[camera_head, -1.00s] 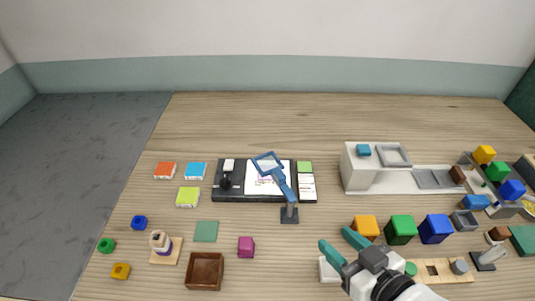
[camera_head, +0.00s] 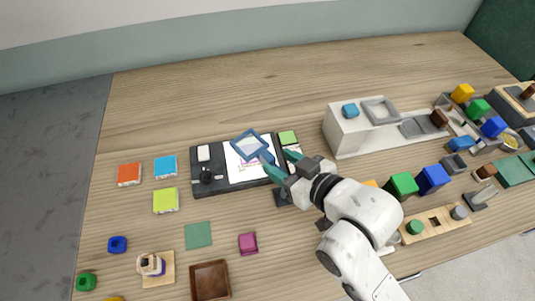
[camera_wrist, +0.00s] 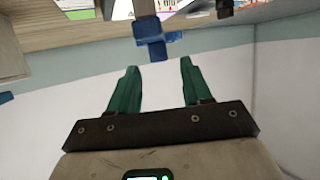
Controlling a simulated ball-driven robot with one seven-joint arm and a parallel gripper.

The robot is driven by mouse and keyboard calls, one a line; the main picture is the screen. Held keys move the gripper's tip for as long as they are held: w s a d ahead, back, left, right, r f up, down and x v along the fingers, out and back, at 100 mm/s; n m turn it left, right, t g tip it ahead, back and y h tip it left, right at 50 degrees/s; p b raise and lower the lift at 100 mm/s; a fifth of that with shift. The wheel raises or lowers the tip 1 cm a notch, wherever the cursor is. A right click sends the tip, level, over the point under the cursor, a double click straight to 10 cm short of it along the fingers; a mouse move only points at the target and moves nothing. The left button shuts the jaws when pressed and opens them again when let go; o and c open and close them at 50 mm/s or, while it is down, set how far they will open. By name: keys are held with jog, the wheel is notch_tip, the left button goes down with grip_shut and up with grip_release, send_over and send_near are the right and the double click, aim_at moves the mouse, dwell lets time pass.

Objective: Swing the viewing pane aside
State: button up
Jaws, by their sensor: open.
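The viewing pane is a blue square frame (camera_head: 249,146) with a see-through middle, held over a white printed sheet on a black board (camera_head: 225,184). In the earlier head view its blue arm runs to a dark post on a small base; now my gripper and arm hide most of that. My gripper (camera_head: 278,164) is open, with its teal fingers on either side of the pane's blue arm as seen from the head. In the wrist view a blue part (camera_wrist: 150,32) shows just beyond the open fingertips (camera_wrist: 158,66). I cannot tell whether they touch it.
Coloured boxes, a brown tray (camera_head: 211,281) and a magenta block (camera_head: 248,243) lie left and in front. A white unit (camera_head: 343,132) and several blocks stand right. The table behind is clear.

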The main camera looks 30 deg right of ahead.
aim_at(269, 157)
jog(key=shift+x, duration=2.45)
jog(key=shift+c, duration=0.4)
grip_shut()
